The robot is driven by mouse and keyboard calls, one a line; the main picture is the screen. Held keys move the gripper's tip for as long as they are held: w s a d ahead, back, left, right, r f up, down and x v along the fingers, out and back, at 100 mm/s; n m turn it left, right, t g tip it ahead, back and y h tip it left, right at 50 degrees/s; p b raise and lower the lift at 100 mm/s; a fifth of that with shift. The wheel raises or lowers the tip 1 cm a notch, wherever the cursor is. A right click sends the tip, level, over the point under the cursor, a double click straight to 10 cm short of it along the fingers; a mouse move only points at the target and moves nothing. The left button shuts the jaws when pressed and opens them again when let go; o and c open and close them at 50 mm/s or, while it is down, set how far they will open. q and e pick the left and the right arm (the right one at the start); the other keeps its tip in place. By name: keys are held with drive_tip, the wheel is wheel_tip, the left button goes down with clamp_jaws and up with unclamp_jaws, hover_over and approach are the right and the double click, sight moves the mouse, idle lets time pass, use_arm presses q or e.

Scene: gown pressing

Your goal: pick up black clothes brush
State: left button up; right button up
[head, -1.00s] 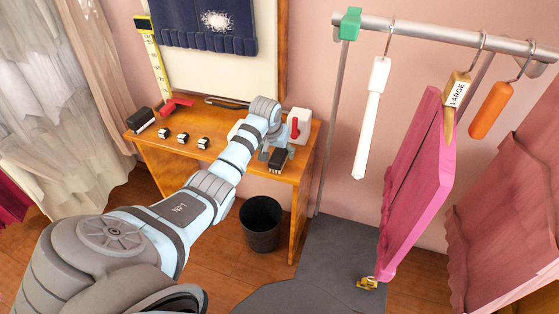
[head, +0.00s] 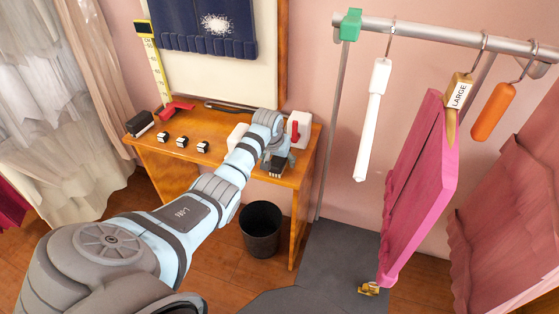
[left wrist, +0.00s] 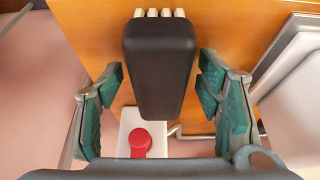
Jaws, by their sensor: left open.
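A black clothes brush (head: 277,171) with pale bristles lies near the front right of the wooden table, partly hidden by my left gripper (head: 275,154). In the left wrist view the brush (left wrist: 160,60) is a dark tapered block with several cream bristle tufts at its top end. My open left gripper (left wrist: 163,108) has its green-padded fingers on either side of the brush's narrower end, with a visible gap on both sides. My right gripper is not in view.
The wooden table (head: 177,122) also carries a white box with a red button (head: 295,128), three small blocks (head: 181,141), a red object (head: 177,107) and a dark block (head: 140,124). A bin (head: 261,228) stands below. A clothes rail (head: 440,32) is at right.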

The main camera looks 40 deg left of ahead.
use_arm(q)
drive_tip(key=c, duration=1.3)
drive_tip(key=shift+r+b, duration=0.1)
drive_tip(key=shift+b, duration=0.25)
wheel_tip(320, 180, up, 20)
drive_tip(key=p, duration=0.5)
drive_tip(key=shift+r, duration=0.2)
drive_tip(key=o, duration=0.6)
drive_tip(key=shift+c, duration=0.2)
drive_tip(key=c, duration=0.6)
drive_tip(key=shift+f, duration=0.1)
